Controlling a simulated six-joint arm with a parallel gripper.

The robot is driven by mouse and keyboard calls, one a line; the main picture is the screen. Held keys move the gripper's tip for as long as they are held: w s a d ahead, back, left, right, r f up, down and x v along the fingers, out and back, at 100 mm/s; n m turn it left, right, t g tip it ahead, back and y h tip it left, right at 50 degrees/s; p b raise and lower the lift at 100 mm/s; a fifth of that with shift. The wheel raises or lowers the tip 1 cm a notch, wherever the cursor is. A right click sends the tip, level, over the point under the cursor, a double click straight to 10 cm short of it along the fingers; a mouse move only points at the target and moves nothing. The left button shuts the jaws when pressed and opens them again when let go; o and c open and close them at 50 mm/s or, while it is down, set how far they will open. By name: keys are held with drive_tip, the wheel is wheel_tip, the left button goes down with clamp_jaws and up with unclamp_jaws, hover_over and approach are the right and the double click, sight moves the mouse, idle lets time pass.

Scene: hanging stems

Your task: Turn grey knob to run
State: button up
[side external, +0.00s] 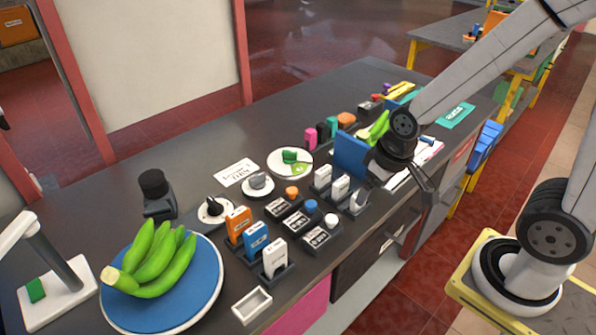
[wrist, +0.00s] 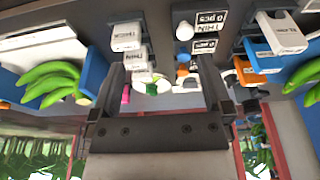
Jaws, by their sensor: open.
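A grey knob (side external: 258,181) sits on a round pale base on the dark counter in the side view. A dark knob (side external: 213,206) on a white round base stands to its left and nearer the front. My gripper (side external: 424,182) is open and empty at the counter's right edge, well to the right of the grey knob. In the wrist view my gripper (wrist: 159,68) shows two separated fingers with nothing held between them. I cannot make out the grey knob or its setting marks clearly in the wrist view.
Orange, blue and white switch blocks (side external: 256,240) and small button boxes (side external: 303,220) crowd the counter front. A blue plate (side external: 125,305) bears green bananas (side external: 160,260). A white plate (side external: 280,168) with a green item, a printed card (side external: 235,172) and a blue panel (side external: 352,154) stand nearby.

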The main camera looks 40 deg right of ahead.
drive_tip(key=t, duration=0.2)
approach(257, 177)
drive_tip(key=f, duration=0.1)
drive_tip(key=shift+w+f, duration=0.2)
drive_tip(key=shift+w, duration=0.2)
drive_tip(key=shift+f, duration=0.1)
drive_tip(key=shift+x, duration=3.75)
drive_tip(key=shift+d, duration=0.1)
drive_tip(key=c, duration=1.2)
drive_tip(key=shift+o, duration=0.2)
